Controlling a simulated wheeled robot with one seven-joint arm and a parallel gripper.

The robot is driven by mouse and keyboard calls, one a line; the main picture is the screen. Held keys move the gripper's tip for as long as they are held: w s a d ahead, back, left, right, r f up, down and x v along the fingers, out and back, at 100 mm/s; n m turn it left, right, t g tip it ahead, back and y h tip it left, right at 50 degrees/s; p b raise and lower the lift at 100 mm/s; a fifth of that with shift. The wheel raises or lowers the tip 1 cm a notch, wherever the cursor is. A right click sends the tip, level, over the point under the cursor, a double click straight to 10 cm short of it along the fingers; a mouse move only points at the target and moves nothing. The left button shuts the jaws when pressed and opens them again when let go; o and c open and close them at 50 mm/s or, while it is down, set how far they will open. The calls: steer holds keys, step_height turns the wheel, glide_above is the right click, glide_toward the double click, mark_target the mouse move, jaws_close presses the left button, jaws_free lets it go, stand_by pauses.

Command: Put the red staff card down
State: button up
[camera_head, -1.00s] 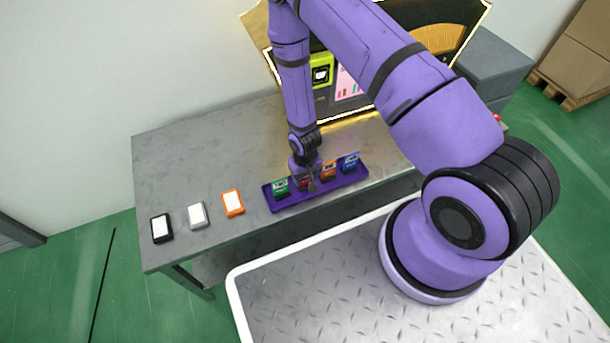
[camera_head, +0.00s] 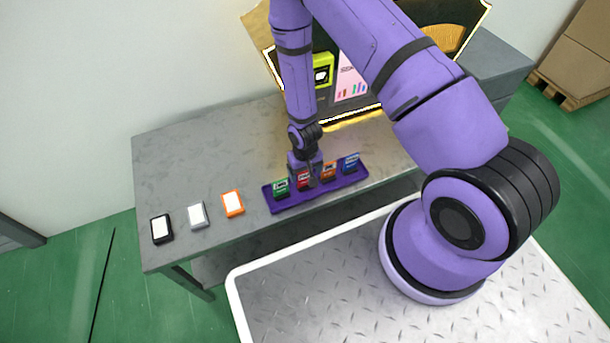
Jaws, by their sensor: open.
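The red staff card (camera_head: 303,181) stands in the purple tray (camera_head: 286,205), between a green card (camera_head: 281,188) on its left and an orange card (camera_head: 328,171) on its right. A blue card (camera_head: 351,163) stands at the tray's right end. My gripper (camera_head: 310,177) is open, low over the tray just behind and beside the red card. I cannot tell whether the fingers touch the card. Part of the red card's back is hidden by the gripper.
On the grey table (camera_head: 180,172) lie a black-framed card (camera_head: 161,229), a grey one (camera_head: 198,215) and an orange one (camera_head: 232,203) left of the tray. A dark machine with a lime reader (camera_head: 322,70) stands behind. The table's back left is clear.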

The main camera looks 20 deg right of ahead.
step_height(320, 180, up, 9)
steer(key=shift+r, duration=0.15)
steer(key=d+r+t, duration=0.1)
steer(key=d+r, duration=0.1)
steer(key=r, duration=1.4)
steer(key=d+r+t, duration=0.2)
steer(key=r, duration=1.4)
steer(key=s+d+r+t, duration=0.2)
steer(key=s+d+r, duration=0.1)
steer(key=s+r, duration=1.5)
steer(key=s, duration=0.3)
steer(key=shift+r, duration=0.1)
